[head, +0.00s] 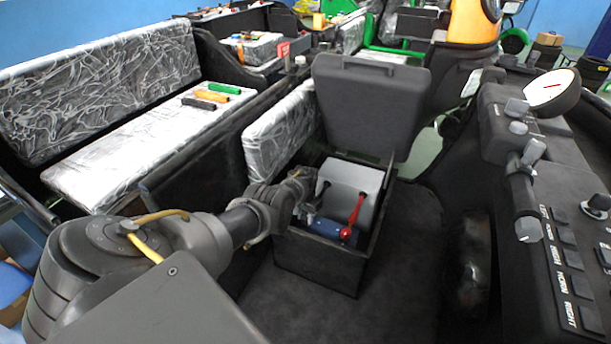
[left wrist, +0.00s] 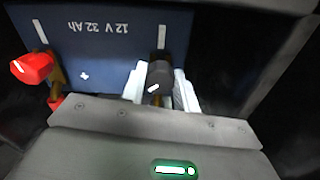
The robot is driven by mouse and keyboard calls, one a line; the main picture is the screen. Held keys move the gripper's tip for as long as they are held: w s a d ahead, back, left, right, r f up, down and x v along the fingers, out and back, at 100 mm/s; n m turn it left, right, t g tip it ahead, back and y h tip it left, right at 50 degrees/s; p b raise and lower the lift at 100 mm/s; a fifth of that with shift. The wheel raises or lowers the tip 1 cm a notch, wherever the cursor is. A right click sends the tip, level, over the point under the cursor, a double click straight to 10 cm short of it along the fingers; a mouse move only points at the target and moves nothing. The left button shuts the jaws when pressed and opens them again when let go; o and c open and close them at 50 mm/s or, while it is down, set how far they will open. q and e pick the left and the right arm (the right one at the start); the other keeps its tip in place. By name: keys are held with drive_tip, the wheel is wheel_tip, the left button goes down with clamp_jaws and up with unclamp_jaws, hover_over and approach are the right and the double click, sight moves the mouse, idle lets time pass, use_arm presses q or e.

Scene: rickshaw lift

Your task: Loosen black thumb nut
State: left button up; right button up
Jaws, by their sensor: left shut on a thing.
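The black thumb nut (left wrist: 158,75) stands on a terminal of the blue battery (left wrist: 110,40), which is marked 12V 32Ah. My left gripper (left wrist: 161,88) has its pale fingers on both sides of the nut and is shut on it. A red thumb nut (left wrist: 32,67) sits on the other terminal, to the left in the left wrist view. In the head view my left gripper (head: 304,206) reaches into the open black box (head: 317,262). The battery (head: 325,229) shows there partly, and the black nut is hidden. My right gripper is not in view.
A grey unit (head: 352,187) with a red cable (head: 355,211) stands in the box behind the battery. The box's raised lid (head: 365,100) stands behind it. A control panel (head: 550,190) is on the right. Several coloured items (head: 212,97) lie on the seat.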

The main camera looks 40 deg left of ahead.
sight(306, 216)
use_arm(q)
drive_tip(key=shift+n, duration=0.6)
drive_tip(key=o, duration=1)
drive_tip(key=shift+r, duration=0.1)
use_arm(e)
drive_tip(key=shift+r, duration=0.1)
use_arm(q)
drive_tip(key=shift+r+p, duration=0.3)
drive_tip(key=shift+p, duration=0.1)
wheel_tip(306, 216, up, 4)
drive_tip(key=p, duration=0.3)
drive_tip(key=shift+r+p, duration=0.25)
drive_tip(key=shift+p, duration=0.15)
drive_tip(key=shift+r+p, duration=1.3)
drive_tip(key=shift+r, duration=1.45)
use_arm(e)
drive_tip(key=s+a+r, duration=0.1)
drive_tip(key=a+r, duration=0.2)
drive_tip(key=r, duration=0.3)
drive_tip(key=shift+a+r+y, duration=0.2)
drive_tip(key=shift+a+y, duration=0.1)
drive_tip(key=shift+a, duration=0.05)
